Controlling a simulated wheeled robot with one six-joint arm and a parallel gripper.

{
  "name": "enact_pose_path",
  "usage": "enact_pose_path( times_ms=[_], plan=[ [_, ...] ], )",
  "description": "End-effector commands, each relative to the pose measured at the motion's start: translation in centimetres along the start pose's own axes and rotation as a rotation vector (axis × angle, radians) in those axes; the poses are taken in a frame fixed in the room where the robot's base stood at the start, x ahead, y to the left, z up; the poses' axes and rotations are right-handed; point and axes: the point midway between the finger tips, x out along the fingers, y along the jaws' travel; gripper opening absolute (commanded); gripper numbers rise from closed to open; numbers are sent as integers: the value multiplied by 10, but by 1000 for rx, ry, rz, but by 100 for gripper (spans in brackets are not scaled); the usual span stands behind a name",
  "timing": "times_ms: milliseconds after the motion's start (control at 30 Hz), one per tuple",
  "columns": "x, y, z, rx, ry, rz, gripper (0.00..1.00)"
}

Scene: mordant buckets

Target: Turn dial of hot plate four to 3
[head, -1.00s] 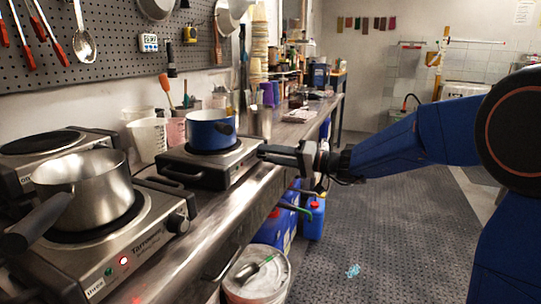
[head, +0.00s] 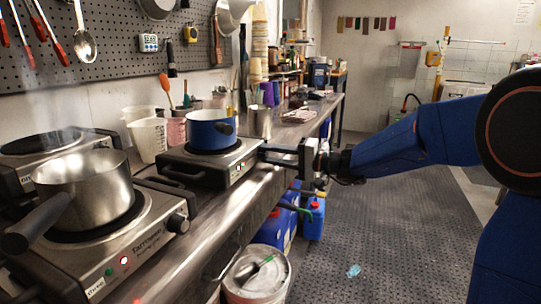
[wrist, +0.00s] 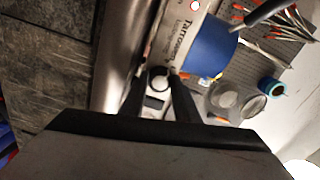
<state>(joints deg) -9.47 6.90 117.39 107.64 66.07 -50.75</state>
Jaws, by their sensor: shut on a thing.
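The hot plate (head: 238,160) under the blue pot (head: 210,128) stands on the steel bench. In the wrist view the hot plate's lettered front (wrist: 178,32) and the blue pot (wrist: 212,48) show tilted. Its round dial (wrist: 159,80) sits between my two fingertips. My gripper (head: 264,154) reaches the right end of that hot plate and is shut on the dial; it also shows in the wrist view (wrist: 158,82). The dial is hidden in the head view. I cannot read its setting or the plate's number.
A nearer hot plate (head: 140,240) carries a steel saucepan (head: 85,185); its red light is lit. Another hot plate (head: 40,140) stands behind it. Beakers (head: 150,140) stand by the wall. A white bucket (head: 258,280) and blue canisters (head: 313,217) are below. The floor at right is open.

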Motion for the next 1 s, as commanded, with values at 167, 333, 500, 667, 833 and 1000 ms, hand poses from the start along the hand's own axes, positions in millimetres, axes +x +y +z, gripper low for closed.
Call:
enact_pose_path(
  times_ms=[167,333,500,667,833,1000],
  plan=[
    [0,1,0,168,1,1,6],
    [0,1,0,330,1,1,6],
    [0,1,0,492,1,2,6],
    [0,2,0,644,1,2,6],
    [0,2,0,806,2,2,6],
    [-1,2,0,968,2,2,6]
  ],
)
